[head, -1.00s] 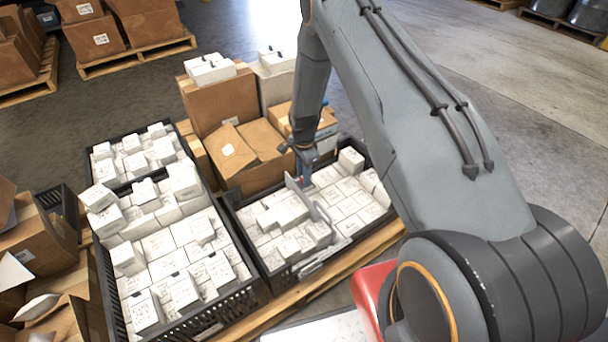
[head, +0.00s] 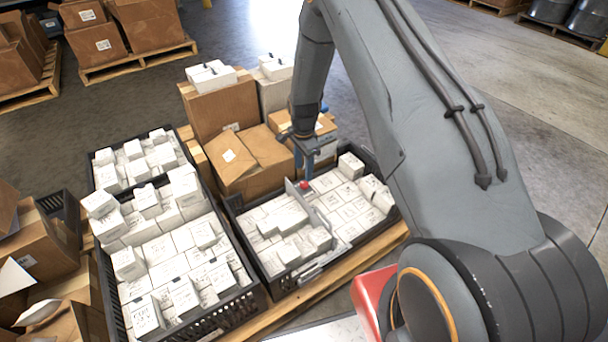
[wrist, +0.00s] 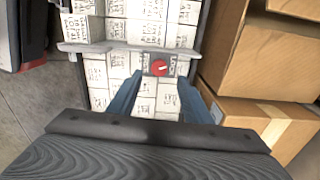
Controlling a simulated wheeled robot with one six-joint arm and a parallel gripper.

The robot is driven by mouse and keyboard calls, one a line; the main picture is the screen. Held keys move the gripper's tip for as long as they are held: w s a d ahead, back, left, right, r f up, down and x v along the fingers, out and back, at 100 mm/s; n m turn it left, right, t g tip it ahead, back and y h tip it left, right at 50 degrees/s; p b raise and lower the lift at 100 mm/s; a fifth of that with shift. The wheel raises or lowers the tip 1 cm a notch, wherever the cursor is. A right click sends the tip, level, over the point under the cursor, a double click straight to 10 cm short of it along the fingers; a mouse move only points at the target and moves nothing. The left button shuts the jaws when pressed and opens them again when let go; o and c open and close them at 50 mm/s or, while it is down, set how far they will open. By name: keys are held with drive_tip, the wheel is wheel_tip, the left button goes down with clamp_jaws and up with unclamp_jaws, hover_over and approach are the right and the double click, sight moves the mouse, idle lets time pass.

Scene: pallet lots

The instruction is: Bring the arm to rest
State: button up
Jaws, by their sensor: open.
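My gripper (head: 306,160) hangs from my arm above the back edge of the right-hand black crate (head: 270,287). In the wrist view my gripper (wrist: 152,92) shows two blue fingers spread apart with nothing between them. A grey divider bar (head: 318,222) lies across the crate, with a red knob (head: 304,185) at its far end. The red knob also shows in the wrist view (wrist: 158,68), just beyond the fingertips and apart from them. Small white boxes (head: 345,205) fill the crate on both sides of the bar.
A second black crate (head: 215,322) full of white boxes stands to the left. Brown cartons (head: 222,105) are stacked behind the crates, close to my gripper. Open cartons (head: 35,235) stand at far left. Loaded pallets (head: 140,58) stand at the back.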

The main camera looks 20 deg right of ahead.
drive_tip(key=shift+r, duration=0.6)
drive_tip(key=s+a+r+n, duration=0.3)
drive_tip(key=s+r, duration=0.1)
drive_tip(key=r, duration=0.5)
drive_tip(key=s+a+r+n, duration=0.2)
drive_tip(key=s+r+n, duration=0.15)
drive_tip(key=r, duration=0.45)
drive_tip(key=s+a+r+n, duration=0.25)
drive_tip(key=s+r, duration=0.25)
drive_tip(key=r, duration=0.4)
drive_tip(key=s+a+r+n+p, duration=0.1)
drive_tip(key=s+r+n, duration=0.4)
drive_tip(key=s, duration=0.7)
drive_tip(key=s+a+r+n, duration=0.1)
drive_tip(key=s+r+n, duration=0.3)
drive_tip(key=s+r, duration=0.55)
drive_tip(key=s+d+r+m+p, duration=0.2)
drive_tip(key=d+r+p, duration=0.4)
drive_tip(key=p, duration=1.1)
drive_tip(key=shift+d+m, duration=0.5)
drive_tip(key=shift+d, duration=1)
drive_tip(key=shift+s+r, duration=0.1)
